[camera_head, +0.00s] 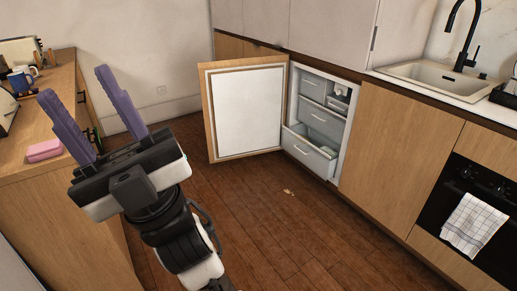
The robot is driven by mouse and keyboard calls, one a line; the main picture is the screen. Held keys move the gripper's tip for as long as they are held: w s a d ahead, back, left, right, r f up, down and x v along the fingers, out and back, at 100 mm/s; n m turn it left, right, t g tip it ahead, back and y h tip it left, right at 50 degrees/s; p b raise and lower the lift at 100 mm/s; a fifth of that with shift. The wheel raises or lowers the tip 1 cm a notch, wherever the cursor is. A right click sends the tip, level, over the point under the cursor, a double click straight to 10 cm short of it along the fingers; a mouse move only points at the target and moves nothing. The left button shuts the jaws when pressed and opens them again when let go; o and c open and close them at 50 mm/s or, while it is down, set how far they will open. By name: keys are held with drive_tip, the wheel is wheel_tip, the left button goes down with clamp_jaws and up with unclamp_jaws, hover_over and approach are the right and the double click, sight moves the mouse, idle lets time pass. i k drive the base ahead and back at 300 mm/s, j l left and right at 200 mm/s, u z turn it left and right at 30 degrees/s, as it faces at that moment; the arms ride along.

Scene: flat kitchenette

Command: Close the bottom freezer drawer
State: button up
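The freezer (343,128) stands under the counter at the centre right, with its wood-framed door (243,110) swung open to the left. The bottom freezer drawer (308,153) is pulled out toward the room, and its pale front with a handle shows. The middle drawer (321,122) and the top drawer (313,88) sit further in than the bottom one. My gripper (82,84) is at the left, well apart from the freezer. Its two purple fingers are spread wide and point up, with nothing between them.
A wooden counter (40,108) with a pink box (44,150) and a blue mug (18,82) stands at the left. An oven with a checked towel (468,224) is at the right, below the sink (440,78). The wooden floor (265,220) before the freezer is mostly clear.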

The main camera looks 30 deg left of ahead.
sight(325, 169)
drive_tip(key=u, duration=0.6)
drive_tip(key=i+j+z, duration=0.2)
drive_tip(key=i, duration=0.55)
drive_tip(key=i+j+z, duration=0.2)
drive_tip(key=i+j, duration=0.25)
drive_tip(key=i, duration=0.3)
drive_tip(key=i+j+z, duration=0.2)
drive_tip(key=i+j, duration=0.3)
drive_tip(key=i, duration=0.25)
drive_tip(key=i+j+z, duration=0.2)
drive_tip(key=i+j, duration=0.4)
drive_tip(key=i, duration=0.05)
